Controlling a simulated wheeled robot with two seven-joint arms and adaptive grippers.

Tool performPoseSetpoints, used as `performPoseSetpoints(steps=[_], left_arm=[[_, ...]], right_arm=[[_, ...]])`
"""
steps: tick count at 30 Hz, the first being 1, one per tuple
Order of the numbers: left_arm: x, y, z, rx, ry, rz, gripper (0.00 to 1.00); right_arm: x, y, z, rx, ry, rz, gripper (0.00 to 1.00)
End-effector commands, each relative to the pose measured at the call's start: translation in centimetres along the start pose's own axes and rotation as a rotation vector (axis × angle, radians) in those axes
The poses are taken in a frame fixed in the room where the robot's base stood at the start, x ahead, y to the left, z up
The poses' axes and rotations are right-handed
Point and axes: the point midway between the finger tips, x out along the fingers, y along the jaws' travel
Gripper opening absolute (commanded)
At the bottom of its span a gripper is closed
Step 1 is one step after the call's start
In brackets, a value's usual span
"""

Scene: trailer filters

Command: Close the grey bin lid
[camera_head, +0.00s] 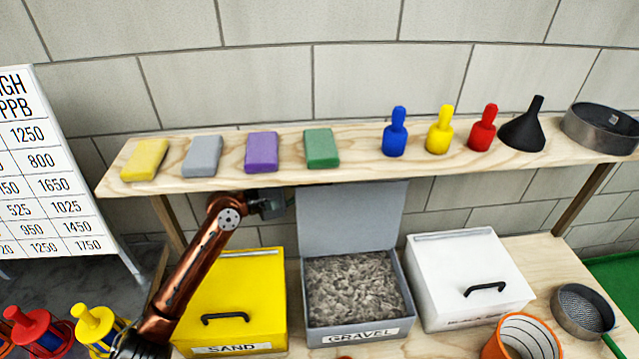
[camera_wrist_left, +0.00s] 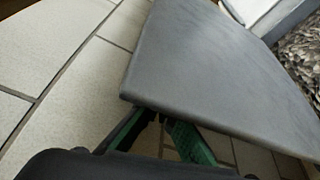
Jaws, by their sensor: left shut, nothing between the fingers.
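The grey bin (camera_head: 357,318), labelled GRAVEL, stands on the lower table and holds grey gravel (camera_head: 352,282). Its grey lid (camera_head: 350,218) stands raised at the back, upright and open. My left gripper (camera_head: 284,203) is shut and empty at the upper left edge of the lid, partly hidden below the shelf. In the left wrist view the lid (camera_wrist_left: 215,75) fills the middle, with the fingertips (camera_wrist_left: 165,120) close to its edge, partly behind it; I cannot tell whether they touch. My right gripper is not in view.
A yellow SAND bin (camera_head: 240,285) stands left and a white bin (camera_head: 465,265) right, both shut. The upper shelf (camera_head: 355,165) overhangs the raised lid and carries blocks, bottles and a funnel (camera_head: 525,128). An orange cup (camera_head: 522,340) stands at the front right.

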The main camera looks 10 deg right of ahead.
Motion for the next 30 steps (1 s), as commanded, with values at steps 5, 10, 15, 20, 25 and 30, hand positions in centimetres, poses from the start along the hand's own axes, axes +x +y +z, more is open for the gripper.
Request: performPoseSetpoints(steps=[5,10,15,20,25,30], left_arm=[[-0.1,0.0,0.0,0.0,0.0,0.0,0.0],[-0.1,0.0,0.0,0.002,0.0,0.001,0.0],[-0.2,0.1,0.7,0.028,-0.002,0.009,0.0],[-0.7,0.2,2.2,0.095,-0.003,0.034,0.0],[-1.5,-0.2,4.7,0.212,-0.004,0.076,0.0],[-2.5,-1.3,7.4,0.361,-0.003,0.128,0.0]], right_arm=[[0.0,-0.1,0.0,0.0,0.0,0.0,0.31],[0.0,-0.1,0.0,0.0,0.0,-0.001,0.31],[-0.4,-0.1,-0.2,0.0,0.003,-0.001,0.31],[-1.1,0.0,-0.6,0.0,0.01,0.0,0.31],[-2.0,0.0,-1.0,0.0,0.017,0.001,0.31],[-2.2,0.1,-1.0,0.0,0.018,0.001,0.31]])
